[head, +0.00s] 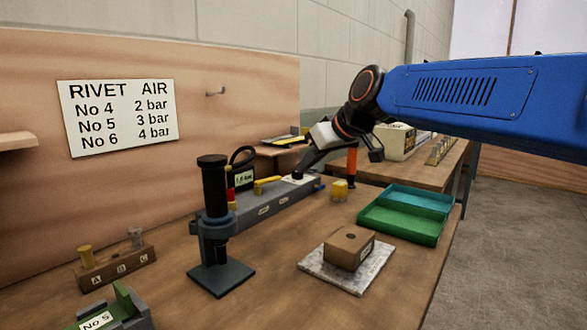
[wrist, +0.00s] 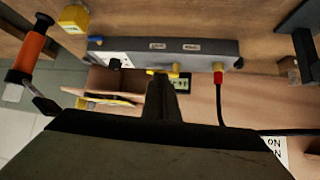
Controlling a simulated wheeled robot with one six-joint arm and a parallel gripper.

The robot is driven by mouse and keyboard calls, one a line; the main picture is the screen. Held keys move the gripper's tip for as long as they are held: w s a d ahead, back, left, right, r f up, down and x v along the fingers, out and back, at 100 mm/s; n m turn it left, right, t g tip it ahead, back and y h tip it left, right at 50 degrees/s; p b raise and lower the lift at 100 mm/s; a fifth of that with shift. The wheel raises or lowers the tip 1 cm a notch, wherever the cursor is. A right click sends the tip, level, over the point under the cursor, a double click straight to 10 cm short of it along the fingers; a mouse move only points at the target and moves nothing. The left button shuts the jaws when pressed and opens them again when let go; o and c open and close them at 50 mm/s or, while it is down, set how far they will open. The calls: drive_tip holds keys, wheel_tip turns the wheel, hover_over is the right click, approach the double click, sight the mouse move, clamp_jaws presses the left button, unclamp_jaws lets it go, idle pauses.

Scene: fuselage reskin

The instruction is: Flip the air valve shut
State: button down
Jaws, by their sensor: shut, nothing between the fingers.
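The air valve's yellow lever (head: 267,184) sits on top of the long grey manifold block (head: 250,208) and appears to lie along its length. In the wrist view the yellow lever (wrist: 163,72) shows just beyond my gripper (wrist: 161,82), partly hidden by its fingertips. My gripper (head: 304,167) is shut and empty, reaching down over the right part of the manifold near a dark knob on a white label. Whether the fingers touch the lever cannot be told. A small gauge display (head: 244,177) stands behind the manifold.
A red hose fitting (wrist: 218,75) with a black hose joins the manifold. A black press stand (head: 214,230) stands in front. An orange-handled tool (head: 351,166), a yellow block (head: 340,190), green trays (head: 405,235) and a brown box (head: 348,247) lie to the right.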

sight(274, 178)
drive_tip(key=shift+w+a+r+x, duration=0.25)
drive_tip(key=shift+r+x, duration=0.1)
drive_tip(key=shift+x, duration=1.65)
drive_tip(key=shift+w+a+r+x, duration=0.1)
drive_tip(key=shift+w+r+x, duration=0.2)
drive_tip(key=shift+x, duration=1.65)
drive_tip(key=shift+w+a+r+x, duration=0.2)
drive_tip(key=shift+r+x, duration=0.15)
drive_tip(key=shift+x, duration=1.65)
drive_tip(key=shift+w+a+f, duration=0.1)
drive_tip(key=shift+w+a, duration=0.15)
drive_tip(key=shift+w, duration=0.7)
drive_tip(key=shift+r, duration=0.2)
drive_tip(key=shift+s+a, duration=0.15)
